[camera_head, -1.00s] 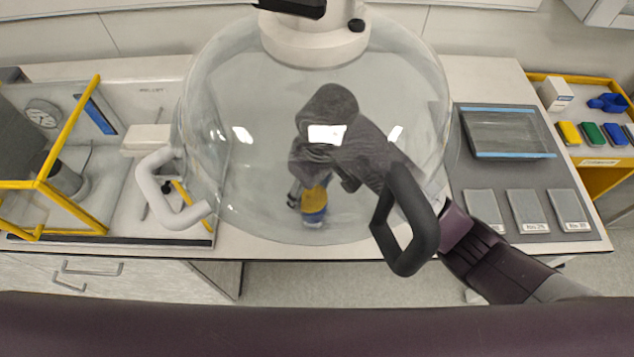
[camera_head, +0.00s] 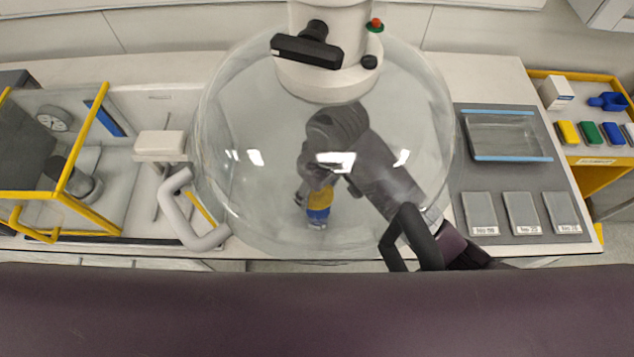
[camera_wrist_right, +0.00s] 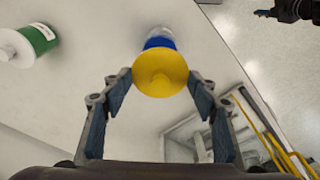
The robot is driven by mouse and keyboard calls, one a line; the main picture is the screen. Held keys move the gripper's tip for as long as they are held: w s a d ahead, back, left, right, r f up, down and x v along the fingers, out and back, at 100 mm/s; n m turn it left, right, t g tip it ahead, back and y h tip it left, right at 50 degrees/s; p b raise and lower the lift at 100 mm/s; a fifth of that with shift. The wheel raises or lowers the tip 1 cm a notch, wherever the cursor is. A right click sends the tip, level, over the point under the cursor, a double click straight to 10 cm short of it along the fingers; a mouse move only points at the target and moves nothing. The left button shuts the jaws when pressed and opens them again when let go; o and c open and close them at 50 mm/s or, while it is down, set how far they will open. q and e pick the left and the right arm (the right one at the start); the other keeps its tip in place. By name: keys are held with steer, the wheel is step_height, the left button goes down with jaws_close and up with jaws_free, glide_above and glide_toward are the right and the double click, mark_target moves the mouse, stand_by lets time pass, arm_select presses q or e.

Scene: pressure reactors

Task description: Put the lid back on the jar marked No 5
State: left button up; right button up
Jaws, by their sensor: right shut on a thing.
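In the head view a yellow lid (camera_head: 320,192) sits above a blue-banded jar (camera_head: 318,214), seen through a clear dome. My right gripper (camera_head: 318,181) comes down over them from the right. The blue band (camera_wrist_right: 160,42) and white end of the jar show just behind the lid. I cannot tell whether the lid is seated. A dark gripper-like part, perhaps my left gripper (camera_wrist_right: 291,10), shows at the corner.
The clear dome (camera_head: 270,110) fills the middle of the view. A green-labelled jar (camera_wrist_right: 32,42) lies to the left in the wrist view. A yellow-framed clear box (camera_head: 75,190) stands left, a grey mat (camera_head: 560,180) with a clear tray (camera_head: 505,137) right.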

steer(key=shift+f+b, duration=0.3)
steer(key=shift+f, duration=2.3)
steer(key=shift+f+p, duration=0.15)
steer(key=shift+p, duration=0.15)
stand_by(0.4)
steer(key=o, duration=1)
steer(key=shift+c, duration=0.2)
steer(key=shift+o, duration=0.6)
steer(key=o, duration=0.4)
steer(key=shift+r, duration=3.55)
